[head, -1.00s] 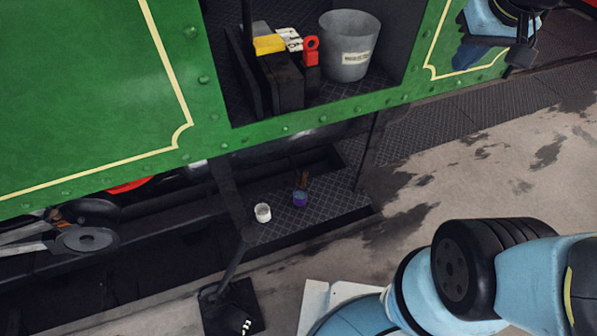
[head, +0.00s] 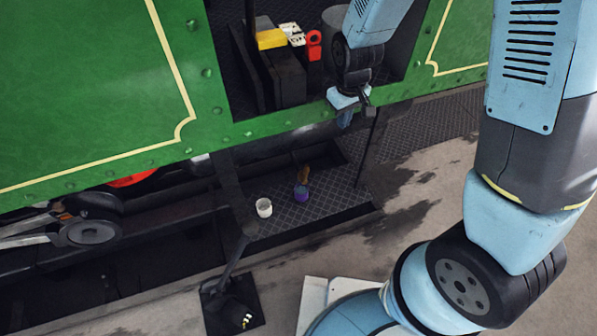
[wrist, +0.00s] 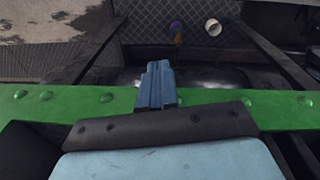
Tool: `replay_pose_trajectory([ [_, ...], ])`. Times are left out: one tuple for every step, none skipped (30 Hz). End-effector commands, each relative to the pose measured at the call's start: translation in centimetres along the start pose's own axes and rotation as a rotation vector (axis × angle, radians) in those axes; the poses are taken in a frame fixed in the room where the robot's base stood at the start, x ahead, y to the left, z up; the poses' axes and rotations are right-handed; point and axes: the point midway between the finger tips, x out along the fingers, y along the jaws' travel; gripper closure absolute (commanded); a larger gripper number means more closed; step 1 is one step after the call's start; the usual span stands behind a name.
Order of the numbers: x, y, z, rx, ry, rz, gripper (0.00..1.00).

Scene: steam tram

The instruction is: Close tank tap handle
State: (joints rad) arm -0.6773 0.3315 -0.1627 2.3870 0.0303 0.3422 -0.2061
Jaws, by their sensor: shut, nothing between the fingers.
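I cannot make out a tap handle for certain in either view. A red ring-topped piece (head: 314,45) sits beside black boxes in the tram's doorway; I cannot tell whether it is the tap handle. My gripper (head: 346,118) points down in front of the green sill under the doorway, to the lower right of the red piece. In the wrist view my gripper (wrist: 157,82) shows its blue fingers together and empty, above the green sill (wrist: 80,103) and a dark rounded pipe or tank. The red piece is not in the wrist view.
A grey bucket (head: 333,17) in the doorway is mostly hidden by my arm. A yellow piece (head: 271,39) lies on the black box (head: 277,75). A white cup (head: 264,208) and a purple pot (head: 301,193) stand on the step (head: 325,211). Open floor lies at right.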

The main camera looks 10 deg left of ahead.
Motion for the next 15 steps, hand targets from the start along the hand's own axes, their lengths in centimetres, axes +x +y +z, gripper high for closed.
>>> replay_pose_trajectory([
  [1.8,-1.1,-0.1,-0.028,-0.02,0.003,1.0],
  [2.8,-1.6,-0.2,-0.041,-0.028,0.006,1.0],
  [4.0,-2.3,-0.3,-0.058,-0.037,0.01,1.0],
  [4.9,-2.8,-0.3,-0.07,-0.043,0.014,1.0],
  [5.8,-3.4,-0.4,-0.082,-0.048,0.018,1.0],
  [7.0,-4.1,-0.5,-0.096,-0.054,0.024,1.0],
  [7.9,-4.6,-0.5,-0.104,-0.058,0.029,1.0],
  [8.8,-5.1,-0.6,-0.111,-0.062,0.035,1.0],
  [9.9,-5.8,-0.6,-0.119,-0.065,0.043,1.0],
  [10.7,-6.3,-0.6,-0.123,-0.067,0.05,1.0],
  [11.5,-6.9,-0.7,-0.126,-0.067,0.058,1.0],
  [12.6,-7.5,-0.7,-0.127,-0.066,0.07,1.0],
  [13.5,-8.1,-0.8,-0.126,-0.063,0.08,1.0],
  [14.2,-8.6,-0.9,-0.125,-0.06,0.091,1.0],
  [15.2,-9.2,-1.0,-0.12,-0.053,0.107,1.0],
])
